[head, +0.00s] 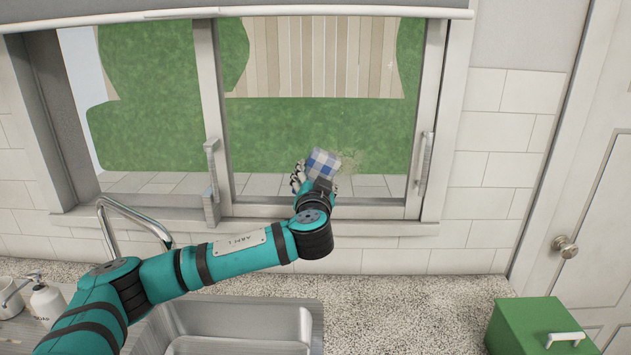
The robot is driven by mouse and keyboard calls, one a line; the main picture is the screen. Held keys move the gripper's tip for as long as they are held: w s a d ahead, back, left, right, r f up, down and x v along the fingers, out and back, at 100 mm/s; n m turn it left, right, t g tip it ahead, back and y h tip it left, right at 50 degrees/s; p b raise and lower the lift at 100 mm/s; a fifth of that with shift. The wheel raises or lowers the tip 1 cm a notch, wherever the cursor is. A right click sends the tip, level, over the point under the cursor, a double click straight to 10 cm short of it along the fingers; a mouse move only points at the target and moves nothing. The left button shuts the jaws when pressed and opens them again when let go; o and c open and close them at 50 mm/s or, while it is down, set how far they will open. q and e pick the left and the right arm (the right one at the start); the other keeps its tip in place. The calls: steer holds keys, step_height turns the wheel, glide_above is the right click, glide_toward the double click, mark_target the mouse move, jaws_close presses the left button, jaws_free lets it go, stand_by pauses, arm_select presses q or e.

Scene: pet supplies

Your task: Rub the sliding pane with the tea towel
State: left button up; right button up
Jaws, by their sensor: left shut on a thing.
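The sliding pane (270,130) is the right-hand glass of the window, framed in white, with grass and a wooden fence seen through it. A faint brownish smudge (350,162) shows on the glass. The blue and white checked tea towel (323,163) is at the pane, just left of the smudge. My left gripper (312,176) is shut on the tea towel; its fingers are partly hidden. Whether the towel touches the glass is hard to tell. My right gripper is not in view.
A steel sink (240,318) lies below my left arm, with a curved tap (135,213) behind it. A soap bottle (47,302) stands at far left. A green box (538,325) sits at lower right. The speckled counter (400,295) between is clear.

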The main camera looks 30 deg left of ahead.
arm_select(q)
steer(key=shift+w+a, duration=0.25)
steer(key=shift+w, duration=0.2)
steer(key=shift+d, duration=0.1)
